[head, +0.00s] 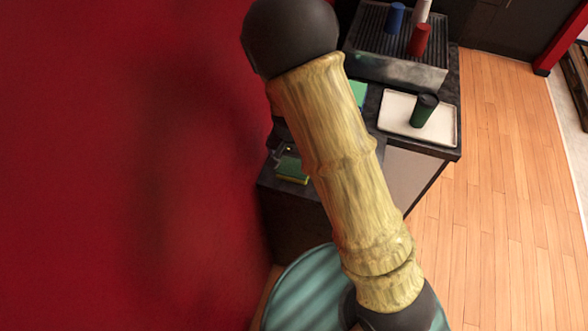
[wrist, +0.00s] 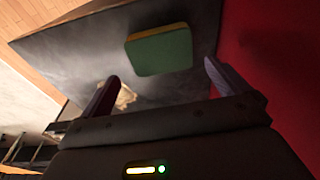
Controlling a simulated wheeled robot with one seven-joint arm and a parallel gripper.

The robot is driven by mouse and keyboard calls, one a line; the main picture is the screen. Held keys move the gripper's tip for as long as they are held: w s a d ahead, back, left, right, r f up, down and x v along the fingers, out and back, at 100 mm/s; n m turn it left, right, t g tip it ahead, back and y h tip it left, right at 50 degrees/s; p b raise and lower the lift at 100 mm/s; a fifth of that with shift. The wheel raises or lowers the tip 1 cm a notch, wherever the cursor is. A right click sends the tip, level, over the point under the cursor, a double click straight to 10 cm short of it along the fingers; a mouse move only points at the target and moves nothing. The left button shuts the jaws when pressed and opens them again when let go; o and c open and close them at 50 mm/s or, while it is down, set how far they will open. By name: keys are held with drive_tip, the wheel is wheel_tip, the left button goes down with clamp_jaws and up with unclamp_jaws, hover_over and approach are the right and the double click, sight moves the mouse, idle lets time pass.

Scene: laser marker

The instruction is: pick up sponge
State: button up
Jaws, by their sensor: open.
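The sponge (head: 291,169), green on its broad face with a yellow edge, lies on the dark counter at the left end, beside my arm. In the wrist view the sponge (wrist: 160,50) lies flat just beyond my fingertips, nearly centred between them. My gripper (wrist: 160,69) is open and empty, with one finger on each side of the sponge's line and a gap left between tips and sponge. In the head view my arm hides most or all of the gripper.
A white tray (head: 393,121) with a dark green cup (head: 424,110) stands on the counter. Behind it a metal rack (head: 432,73) holds blue, white and red cups. Another green item (head: 358,93) is partly hidden by my arm. A red wall (head: 110,160) is close at left.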

sight(294, 167)
drive_tip(key=shift+w+f+p, duration=0.2)
drive_tip(key=shift+f+p, duration=0.5)
drive_tip(key=shift+f, duration=1.9)
drive_tip(key=c, duration=0.8)
